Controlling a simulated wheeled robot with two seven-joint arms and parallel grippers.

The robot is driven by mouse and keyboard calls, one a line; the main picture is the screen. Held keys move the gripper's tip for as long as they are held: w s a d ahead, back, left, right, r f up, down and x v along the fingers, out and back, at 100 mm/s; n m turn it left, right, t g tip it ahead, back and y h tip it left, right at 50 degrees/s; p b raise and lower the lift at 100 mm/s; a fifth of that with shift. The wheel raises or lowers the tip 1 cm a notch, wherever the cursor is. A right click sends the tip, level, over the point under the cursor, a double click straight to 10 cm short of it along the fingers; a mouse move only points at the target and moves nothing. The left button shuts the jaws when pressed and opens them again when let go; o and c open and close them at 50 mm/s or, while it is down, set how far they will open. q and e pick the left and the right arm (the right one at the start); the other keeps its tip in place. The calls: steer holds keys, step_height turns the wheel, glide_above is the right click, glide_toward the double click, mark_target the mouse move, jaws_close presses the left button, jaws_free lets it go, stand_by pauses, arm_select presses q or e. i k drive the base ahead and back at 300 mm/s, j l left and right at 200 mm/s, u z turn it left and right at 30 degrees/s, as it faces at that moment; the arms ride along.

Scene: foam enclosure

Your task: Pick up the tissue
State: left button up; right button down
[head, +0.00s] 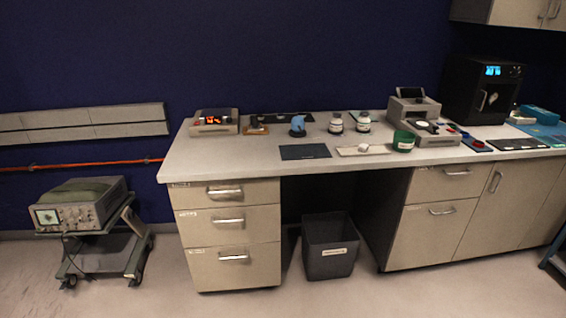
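A small white lump that looks like a crumpled tissue (364,147) lies on a pale flat tray (347,152) near the front edge of the bench. It is too small in the head view to be sure of its material. A dark green cup (403,142) stands just to its right. Neither of my grippers is in the head view.
The long bench (230,159) also holds a dark mat (305,152), a blue object (298,125), two labelled bottles (336,124) and a beige instrument (420,118). A dark bin (329,245) stands below. An oscilloscope cart (100,240) is at left. The front floor is clear.

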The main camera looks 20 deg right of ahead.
mark_target(363, 147)
steer(key=z, duration=1.25)
